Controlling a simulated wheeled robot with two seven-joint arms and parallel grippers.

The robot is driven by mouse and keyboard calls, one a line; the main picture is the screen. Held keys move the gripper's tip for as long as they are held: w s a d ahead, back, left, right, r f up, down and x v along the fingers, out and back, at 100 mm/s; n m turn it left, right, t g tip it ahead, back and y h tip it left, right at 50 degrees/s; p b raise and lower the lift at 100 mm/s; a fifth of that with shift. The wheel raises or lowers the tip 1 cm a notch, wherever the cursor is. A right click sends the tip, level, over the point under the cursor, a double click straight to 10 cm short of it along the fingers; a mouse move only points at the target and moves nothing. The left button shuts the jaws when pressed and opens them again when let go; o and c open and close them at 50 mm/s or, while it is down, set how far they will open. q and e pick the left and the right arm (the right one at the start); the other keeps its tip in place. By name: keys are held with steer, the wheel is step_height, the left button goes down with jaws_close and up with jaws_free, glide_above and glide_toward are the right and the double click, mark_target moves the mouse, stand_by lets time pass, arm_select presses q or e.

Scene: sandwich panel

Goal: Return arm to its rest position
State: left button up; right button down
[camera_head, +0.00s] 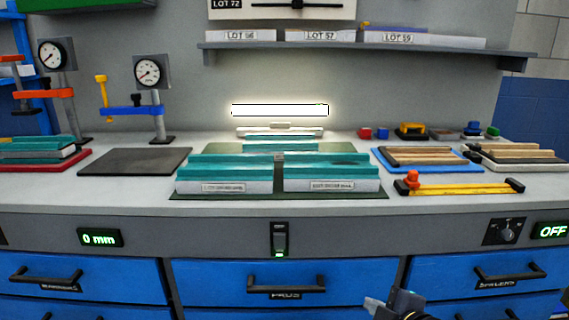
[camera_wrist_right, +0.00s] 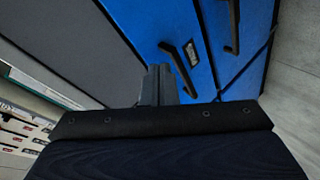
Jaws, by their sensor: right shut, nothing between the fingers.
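My right gripper (camera_head: 385,303) shows at the bottom edge of the head view, right of centre, in front of the blue drawers and below the worktop. Its fingers are shut with nothing between them. In the right wrist view the shut fingers (camera_wrist_right: 158,84) point toward the blue drawer fronts (camera_wrist_right: 185,40) and a black drawer handle. Most of my right arm is out of the head view. My left gripper is not in view.
On the worktop (camera_head: 60,190), teal-topped panels (camera_head: 235,168) lie on a dark green mat (camera_head: 385,194). A dark plate (camera_head: 133,162) and dial gauges stand left. Blue (camera_head: 455,168) and white trays of wooden strips and a yellow bar clamp (camera_head: 460,189) are right. Blue drawers (camera_head: 285,280) with black handles line the front.

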steer(key=s+d+m+g, duration=0.2)
steer(key=s+m+g, duration=0.4)
steer(key=s+m, duration=1.3)
step_height(320, 180, up, 27)
steer(key=s+n+p, duration=0.1)
steer(key=s+p, duration=0.1)
steer(key=p, duration=2.5)
steer(key=shift+s+f+n, duration=0.15)
steer(key=shift+n, duration=0.15)
steer(key=shift+a, duration=0.1)
